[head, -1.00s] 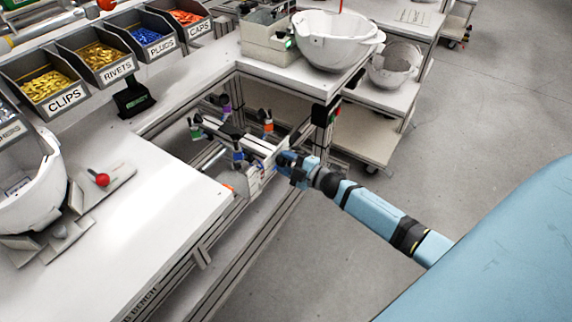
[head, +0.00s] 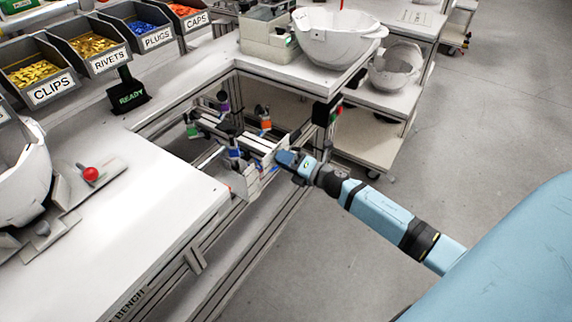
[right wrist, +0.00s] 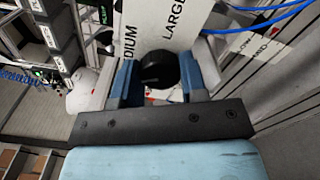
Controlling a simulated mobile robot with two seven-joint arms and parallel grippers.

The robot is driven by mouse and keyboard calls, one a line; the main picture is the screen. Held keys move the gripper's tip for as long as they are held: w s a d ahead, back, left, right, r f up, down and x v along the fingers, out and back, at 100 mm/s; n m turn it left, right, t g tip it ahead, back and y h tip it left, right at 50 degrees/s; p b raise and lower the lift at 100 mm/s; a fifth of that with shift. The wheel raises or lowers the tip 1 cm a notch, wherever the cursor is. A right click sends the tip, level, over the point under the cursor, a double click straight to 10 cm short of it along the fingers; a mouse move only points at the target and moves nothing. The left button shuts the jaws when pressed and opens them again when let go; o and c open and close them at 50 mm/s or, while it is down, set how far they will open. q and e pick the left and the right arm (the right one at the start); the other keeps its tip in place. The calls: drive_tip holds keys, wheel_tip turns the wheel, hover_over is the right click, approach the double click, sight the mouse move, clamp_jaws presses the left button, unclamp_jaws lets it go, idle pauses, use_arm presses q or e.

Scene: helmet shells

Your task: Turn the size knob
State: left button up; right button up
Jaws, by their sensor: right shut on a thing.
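The size knob (right wrist: 157,70) is a round black knob on a white plate (right wrist: 150,25) lettered MEDIUM and LARGE in the right wrist view. My right gripper (right wrist: 158,82) has its two blue-padded fingers on either side of the knob and is shut on it. In the head view my right gripper (head: 287,160) reaches from the right to the white fixture (head: 250,178) in the bench gap, and the knob is hidden there. The word at the plate's left edge is partly cut off. My left gripper is not in view.
The white bench (head: 120,215) lies left, with a red-knobbed holder (head: 90,175) and a white shell (head: 25,185). Bins of clips (head: 38,72) and rivets line the back. A white bowl-like shell (head: 335,38) stands on the far bench. Open floor (head: 470,130) lies right.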

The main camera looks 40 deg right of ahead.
use_arm(q)
drive_tip(key=b, duration=0.2)
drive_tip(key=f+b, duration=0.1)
drive_tip(key=b, duration=0.1)
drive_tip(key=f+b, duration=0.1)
drive_tip(key=b, duration=0.1)
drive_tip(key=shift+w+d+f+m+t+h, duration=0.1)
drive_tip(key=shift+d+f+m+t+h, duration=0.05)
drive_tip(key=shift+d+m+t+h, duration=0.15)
use_arm(e)
drive_tip(key=n, duration=1.1)
drive_tip(key=shift+n, duration=0.4)
drive_tip(key=o, duration=0.9)
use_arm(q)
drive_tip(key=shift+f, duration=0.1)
use_arm(e)
drive_tip(key=shift+s, duration=0.15)
